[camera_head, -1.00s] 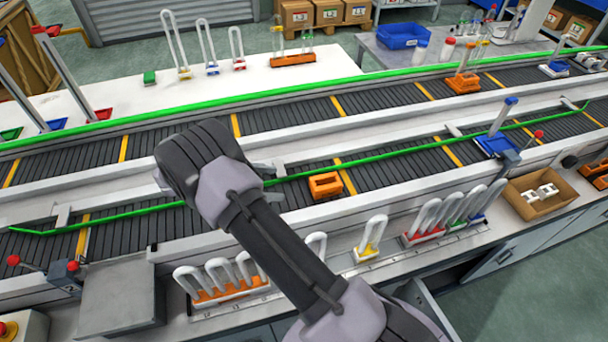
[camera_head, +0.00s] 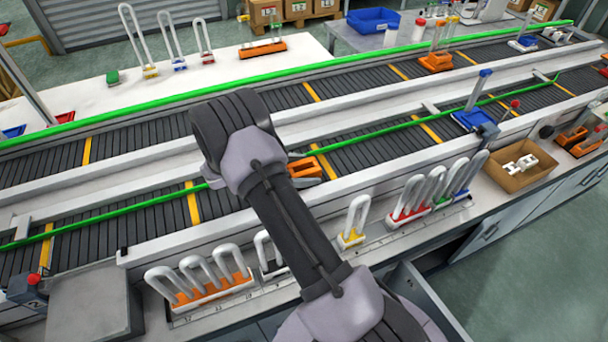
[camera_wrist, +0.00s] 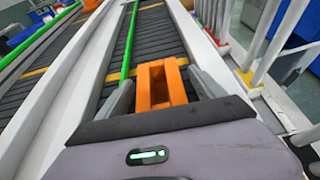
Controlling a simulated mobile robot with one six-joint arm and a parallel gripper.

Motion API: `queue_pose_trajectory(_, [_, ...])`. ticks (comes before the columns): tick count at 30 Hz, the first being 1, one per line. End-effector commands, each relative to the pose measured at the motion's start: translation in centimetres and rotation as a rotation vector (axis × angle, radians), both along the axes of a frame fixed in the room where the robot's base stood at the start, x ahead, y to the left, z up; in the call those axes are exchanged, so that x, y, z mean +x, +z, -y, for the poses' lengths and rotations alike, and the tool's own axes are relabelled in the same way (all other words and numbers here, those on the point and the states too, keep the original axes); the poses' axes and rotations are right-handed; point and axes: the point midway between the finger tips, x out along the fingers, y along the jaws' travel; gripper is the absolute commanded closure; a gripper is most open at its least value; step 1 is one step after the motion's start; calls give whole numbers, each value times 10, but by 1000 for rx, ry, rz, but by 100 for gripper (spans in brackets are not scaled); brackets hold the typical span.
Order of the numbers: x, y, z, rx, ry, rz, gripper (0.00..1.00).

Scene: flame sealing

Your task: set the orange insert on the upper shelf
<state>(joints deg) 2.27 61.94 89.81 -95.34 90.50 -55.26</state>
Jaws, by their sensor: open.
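The orange insert (camera_head: 306,169) is a small block with an opening, sitting on the near conveyor belt in the head view, beside my wrist and partly covered by it. In the wrist view the orange insert (camera_wrist: 160,80) lies ahead between the two grey fingers of my gripper (camera_wrist: 163,92). The fingers are spread, one on each side, and I cannot tell whether either touches it. No shelf can be clearly picked out as the upper one.
A green rail (camera_head: 375,133) runs along the near belt. Racks of white loops on an orange base (camera_head: 208,296), a yellow base (camera_head: 351,239) and a red base (camera_head: 408,211) stand on the front ledge. A blue stand (camera_head: 474,119) and a cardboard box (camera_head: 520,175) are farther right.

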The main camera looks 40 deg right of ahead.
Motion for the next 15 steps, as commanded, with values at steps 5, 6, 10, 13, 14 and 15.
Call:
queue_pose_trajectory(5, [0, 2, -1, 0, 1, 0, 34])
queue_pose_trajectory(6, [0, 2, -1, 0, 1, 0, 41])
queue_pose_trajectory(10, [1, 1, -1, 0, 1, 0, 67])
queue_pose_trajectory(13, [0, 1, -1, 0, 1, 0, 87])
queue_pose_trajectory(14, [0, 1, -1, 0, 1, 0, 92])
queue_pose_trajectory(15, [1, 2, -1, 0, 1, 0, 100])
